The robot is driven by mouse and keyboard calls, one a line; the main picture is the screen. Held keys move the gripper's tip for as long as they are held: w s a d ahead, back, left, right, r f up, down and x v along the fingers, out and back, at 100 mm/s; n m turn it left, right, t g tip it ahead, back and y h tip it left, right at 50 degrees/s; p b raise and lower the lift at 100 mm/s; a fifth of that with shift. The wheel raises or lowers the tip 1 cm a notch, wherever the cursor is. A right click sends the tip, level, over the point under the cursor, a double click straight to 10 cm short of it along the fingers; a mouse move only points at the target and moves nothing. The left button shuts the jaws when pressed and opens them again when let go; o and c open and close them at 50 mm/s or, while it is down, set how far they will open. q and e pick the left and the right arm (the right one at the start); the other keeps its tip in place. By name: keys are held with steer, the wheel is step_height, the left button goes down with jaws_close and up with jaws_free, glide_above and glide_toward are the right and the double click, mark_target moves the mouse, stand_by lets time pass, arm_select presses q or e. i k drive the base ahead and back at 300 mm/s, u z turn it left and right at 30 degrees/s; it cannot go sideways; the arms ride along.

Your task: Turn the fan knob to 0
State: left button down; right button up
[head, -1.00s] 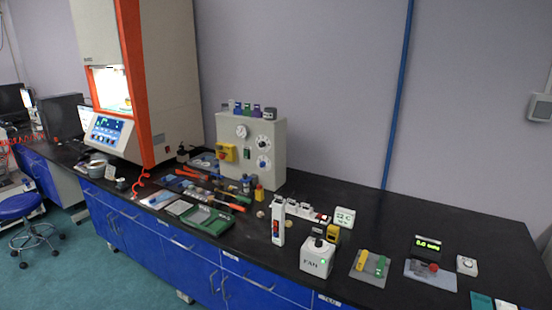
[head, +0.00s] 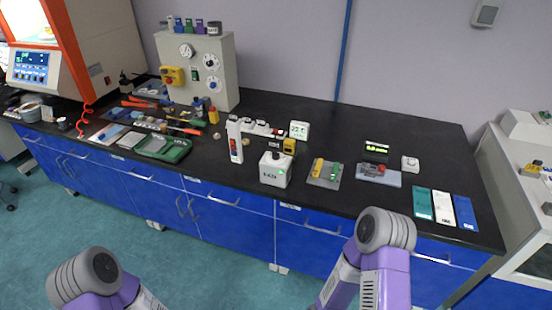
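The fan box (head: 275,170) is a small white box with a dark label on its front and a green light. It stands near the front edge of the black bench. The dark fan knob (head: 276,155) sits on top of the box; its pointer setting is too small to read. Parts of both my arms show at the bottom of the head view, well short of the box. Neither gripper can be seen, and nothing touches the knob.
A white upright device (head: 234,141) stands just left of the fan box, and a yellow device (head: 290,146) stands close behind it. A grey plate with yellow and green items (head: 325,173) lies to the right. A grey control panel (head: 222,73) stands further back left. Bare bench (head: 400,130) lies behind.

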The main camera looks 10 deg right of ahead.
mark_target(275, 154)
steer(key=z, duration=0.35)
steer(key=k, duration=0.3)
steer(key=u, duration=1.2)
steer(key=i, duration=1.05)
steer(key=z, duration=0.1)
